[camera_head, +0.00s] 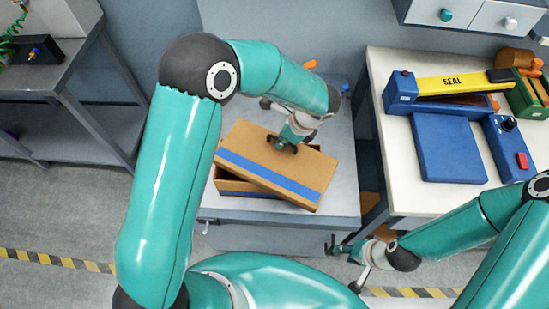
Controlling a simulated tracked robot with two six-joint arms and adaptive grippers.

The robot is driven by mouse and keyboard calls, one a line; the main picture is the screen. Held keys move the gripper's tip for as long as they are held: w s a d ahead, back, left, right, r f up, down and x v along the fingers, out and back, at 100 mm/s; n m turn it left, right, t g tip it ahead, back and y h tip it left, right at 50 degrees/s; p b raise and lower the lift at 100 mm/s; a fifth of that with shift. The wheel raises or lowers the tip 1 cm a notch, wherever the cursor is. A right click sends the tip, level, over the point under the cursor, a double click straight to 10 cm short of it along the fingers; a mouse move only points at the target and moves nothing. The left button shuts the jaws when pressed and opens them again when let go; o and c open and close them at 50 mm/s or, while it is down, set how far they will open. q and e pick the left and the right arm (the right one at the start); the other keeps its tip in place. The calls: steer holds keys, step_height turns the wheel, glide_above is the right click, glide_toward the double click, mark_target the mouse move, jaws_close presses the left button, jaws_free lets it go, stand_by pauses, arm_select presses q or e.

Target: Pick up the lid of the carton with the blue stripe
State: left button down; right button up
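The carton lid (305,165) is a brown panel with a blue stripe along its near side. It lies tilted and turned over the carton (232,187), whose near left corner shows beneath it. The carton stands on a grey table. My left gripper (282,146) is over the lid's far middle part, with its fingertips at the lid's top. Whether its fingers are closed on the lid is too small to tell. My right gripper (338,248) is low in front of the table's right side, away from the carton, with its fingers apart and nothing visible between them.
A white-topped bench (400,190) on the right carries a blue sealer with a yellow bar marked SEAL (452,85). The grey table (345,195) has a free strip right of the carton. A metal bench (60,125) stands at the left.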

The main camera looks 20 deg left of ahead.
stand_by(0.4)
arm_select(q)
step_height(320, 180, up, 19)
steer(key=b, duration=0.1)
steer(key=n+g+b, duration=0.2)
steer(key=n+b, duration=0.1)
steer(key=n, duration=0.2)
glide_above(269, 138)
step_height(269, 138, down, 13)
steer(key=shift+f, duration=0.2)
steer(key=shift+f+b, duration=1.75)
steer(key=shift+f, duration=0.35)
steer(key=shift+f, duration=0.3)
steer(key=shift+f, duration=0.2)
steer(key=shift+f, duration=0.5)
steer(key=shift+f+b, duration=0.25)
steer(key=shift+b, duration=0.15)
steer(key=shift+f, duration=0.4)
